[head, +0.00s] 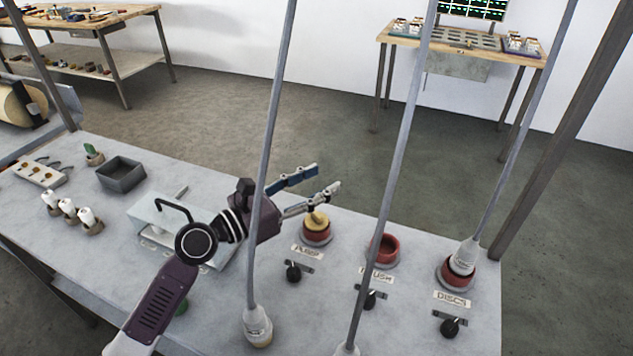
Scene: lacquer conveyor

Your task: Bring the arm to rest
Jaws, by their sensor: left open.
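My left arm reaches up from the bottom left over the grey table (105,233). My left gripper (324,178) is open, its two fingers apart and pointing to the right. Nothing shows between the fingers. It appears above and behind a red cup (317,236) with a yellow piece (316,219) in its top. Whether the lower finger touches the yellow piece cannot be told from this angle. My right gripper is not in view.
Grey hanging rods cross the view; one rod's white end (257,322) hangs just right of my arm. Another red cup (383,250) looks empty. A white end (464,258) sits in the right cup. A dark grey bin (121,172) stands left.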

